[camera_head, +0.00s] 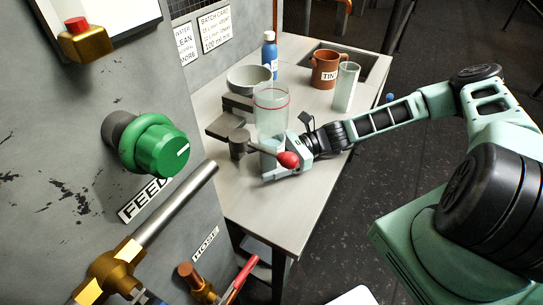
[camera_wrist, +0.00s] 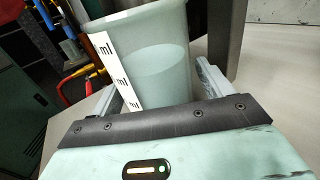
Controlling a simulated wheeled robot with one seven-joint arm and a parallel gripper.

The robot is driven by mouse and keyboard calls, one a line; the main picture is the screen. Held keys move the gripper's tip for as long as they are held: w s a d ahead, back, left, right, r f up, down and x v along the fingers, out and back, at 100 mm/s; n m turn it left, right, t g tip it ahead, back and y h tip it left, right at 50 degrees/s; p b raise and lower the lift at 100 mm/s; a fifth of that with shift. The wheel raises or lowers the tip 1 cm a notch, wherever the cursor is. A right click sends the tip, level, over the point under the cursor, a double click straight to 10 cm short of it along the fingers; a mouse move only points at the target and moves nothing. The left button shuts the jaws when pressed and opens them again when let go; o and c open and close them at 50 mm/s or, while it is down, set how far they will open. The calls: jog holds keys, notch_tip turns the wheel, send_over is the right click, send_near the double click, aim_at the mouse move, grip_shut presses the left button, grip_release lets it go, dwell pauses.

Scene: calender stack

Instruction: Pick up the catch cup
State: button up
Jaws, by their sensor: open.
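The catch cup (camera_wrist: 160,62) is a pale translucent cup with a white strip marked "ml" on its side. In the wrist view it stands between the fingers of my gripper (camera_wrist: 163,88), one on each side. The fingers are open, and I cannot tell whether either touches the wall. A paler oval inside the cup looks like a liquid surface. In the head view the cup (camera_head: 270,147) is partly hidden by my gripper (camera_head: 270,164), low at the bench's near side, under a clear cylinder (camera_head: 271,105) with a red ring.
A grey stand (camera_head: 238,143) is left of the cup. A bowl (camera_head: 248,79), blue bottle (camera_head: 269,55), brown "TINT" mug (camera_head: 325,70) and clear glass (camera_head: 345,88) stand farther back. The bench front (camera_head: 265,215) is clear.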

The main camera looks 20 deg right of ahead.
jog(key=c, duration=1.2)
jog(key=shift+c, duration=0.2)
jog(key=shift+r, duration=0.2)
